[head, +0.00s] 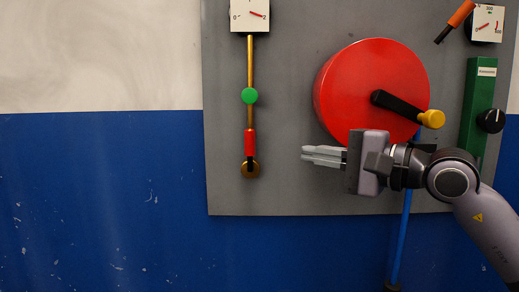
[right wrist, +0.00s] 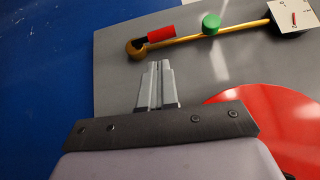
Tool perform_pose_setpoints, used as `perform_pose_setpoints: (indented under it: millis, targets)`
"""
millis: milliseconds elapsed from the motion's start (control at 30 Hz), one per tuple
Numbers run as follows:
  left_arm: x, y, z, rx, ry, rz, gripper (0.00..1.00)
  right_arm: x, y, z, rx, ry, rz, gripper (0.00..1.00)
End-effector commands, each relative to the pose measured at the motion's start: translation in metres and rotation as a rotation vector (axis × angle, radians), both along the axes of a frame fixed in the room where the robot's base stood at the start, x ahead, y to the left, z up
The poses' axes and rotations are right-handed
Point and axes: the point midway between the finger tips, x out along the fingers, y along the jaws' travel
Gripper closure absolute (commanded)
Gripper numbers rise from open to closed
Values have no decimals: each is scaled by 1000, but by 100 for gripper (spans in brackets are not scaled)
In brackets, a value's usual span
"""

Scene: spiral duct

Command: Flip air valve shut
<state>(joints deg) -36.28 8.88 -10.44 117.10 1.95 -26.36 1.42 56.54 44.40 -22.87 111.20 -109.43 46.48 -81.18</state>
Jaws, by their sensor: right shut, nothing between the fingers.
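A red lever handle (head: 249,143) stands upright above a round brass fitting (head: 250,169), in line with a thin brass pipe (head: 250,65) on the grey panel. The handle also shows in the right wrist view (right wrist: 161,34), with the brass fitting (right wrist: 136,48) at its left end. My right gripper (head: 304,154) is shut and empty, pointing left. In the head view its fingertips are right of the red handle, with a clear gap. In the right wrist view the fingers (right wrist: 160,66) end below the handle. My left gripper is not in view.
A large red disc (head: 350,85) with a black crank and yellow knob (head: 432,119) is behind and above my right gripper. A green knob (head: 249,96) and gauge (head: 250,15) sit on the pipe. An orange lever (head: 461,13) and green box (head: 475,130) are at right.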

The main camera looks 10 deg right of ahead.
Motion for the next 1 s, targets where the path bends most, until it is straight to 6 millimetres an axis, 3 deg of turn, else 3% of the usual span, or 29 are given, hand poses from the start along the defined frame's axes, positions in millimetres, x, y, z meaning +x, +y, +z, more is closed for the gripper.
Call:
perform_pose_setpoints:
  millis: [567,1000]
  targets:
    - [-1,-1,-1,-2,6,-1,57,4,-5,7,-54,-43,-34,100]
    - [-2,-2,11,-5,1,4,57,53,38,8,-51,-41,-32,100]
